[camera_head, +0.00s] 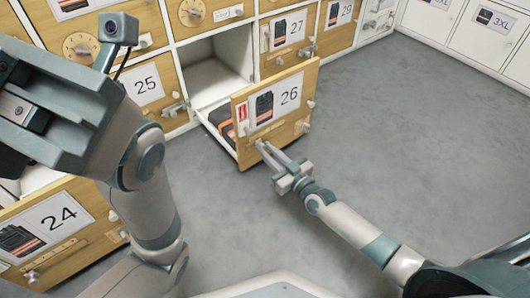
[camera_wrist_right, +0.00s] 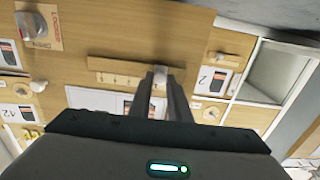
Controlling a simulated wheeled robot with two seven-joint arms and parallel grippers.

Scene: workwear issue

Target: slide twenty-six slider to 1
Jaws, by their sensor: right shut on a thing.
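The wooden front numbered 26 (camera_head: 288,97) stands pulled out from the cabinet, with a picture label and dark and orange packs behind it. My right gripper (camera_head: 262,147) reaches its lower left part. In the right wrist view, a pale slider knob (camera_wrist_right: 160,77) sits between the right fingers, which are shut on it. The knob is near the right end of a wooden slider strip (camera_wrist_right: 118,66) with a marked scale below it, too small to read. My left gripper body (camera_head: 62,100) fills the upper left of the head view; its fingertips cannot be made out.
An open white compartment (camera_head: 213,72) is behind the 26 front. Fronts 25 (camera_head: 148,88), 27 (camera_head: 290,32) and 24 (camera_head: 55,222) are nearby, with knobs and latches. Grey floor (camera_head: 400,120) is clear at the right, up to white lockers (camera_head: 488,40).

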